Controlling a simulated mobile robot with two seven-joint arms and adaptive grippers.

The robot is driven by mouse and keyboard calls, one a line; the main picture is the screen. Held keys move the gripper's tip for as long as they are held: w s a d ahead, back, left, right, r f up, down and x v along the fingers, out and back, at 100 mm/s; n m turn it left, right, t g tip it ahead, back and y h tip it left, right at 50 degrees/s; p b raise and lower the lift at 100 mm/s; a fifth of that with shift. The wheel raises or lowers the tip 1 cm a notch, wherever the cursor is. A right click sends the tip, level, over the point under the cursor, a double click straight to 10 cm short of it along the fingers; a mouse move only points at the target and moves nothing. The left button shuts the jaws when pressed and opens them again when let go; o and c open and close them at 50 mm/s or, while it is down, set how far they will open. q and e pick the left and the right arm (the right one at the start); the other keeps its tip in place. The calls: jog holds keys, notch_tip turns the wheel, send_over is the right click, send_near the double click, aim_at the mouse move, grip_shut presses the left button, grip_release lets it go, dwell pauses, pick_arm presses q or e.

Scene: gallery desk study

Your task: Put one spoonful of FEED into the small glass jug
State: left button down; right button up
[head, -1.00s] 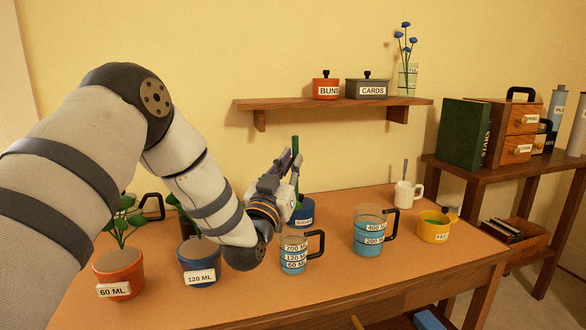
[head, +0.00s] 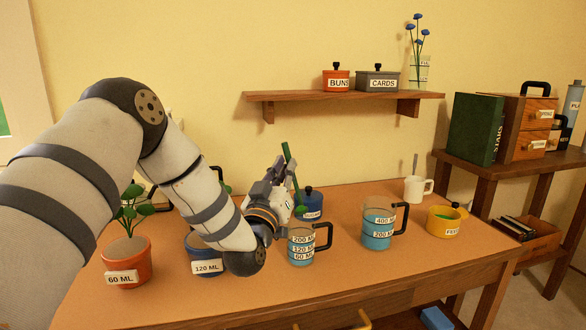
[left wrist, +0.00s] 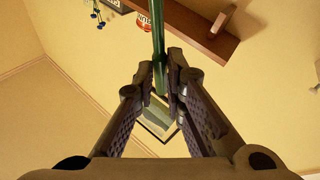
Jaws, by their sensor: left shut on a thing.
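My left gripper (head: 284,178) is shut on a long green handle (head: 290,160), which looks like a spoon's. It holds the handle tilted above the desk, near a blue pot. The handle also shows between the fingertips in the left wrist view (left wrist: 158,40); I cannot make out a bowl end. The small glass jug (head: 300,250), marked 200, 120 and 60 ML, stands in front with blue at its lower part and a black handle. My right gripper is not in view.
A larger jug (head: 377,236) stands between the small jug and the FEED pot. A white mug (head: 414,191) holds a grey stick. The blue pot (head: 311,201) is behind the small jug. Potted plants (head: 128,268) stand at left. A wall shelf (head: 300,97) hangs above.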

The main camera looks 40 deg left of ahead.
pick_arm(q)
jog(key=a+n, duration=0.1)
jog(key=f+n+g+y, duration=0.1)
jog(key=n, duration=0.1)
jog(key=a+n, duration=0.1)
jog(key=shift+s+a+f+y, duration=0.15)
jog(key=shift+s+a+y, duration=0.05)
jog(key=shift+a+y, duration=0.1)
jog(key=shift+n, duration=0.3)
jog(key=a+f+n+g, duration=0.1)
jog(key=a+f+n, duration=0.1)
jog(key=n, duration=0.1)
jog(key=shift+s+n+g+y+p, duration=0.2)
jog(key=shift+n+g+y+p, duration=0.1)
jog(key=shift+g+y, duration=0.1)
jog(key=f+n, duration=0.1)
jog(key=a+f+n+g, duration=0.1)
jog(key=n, duration=0.1)
jog(key=shift+s+a+f, duration=0.1)
jog(key=shift+s+a, duration=0.05)
jog(key=shift+a, duration=0.15)
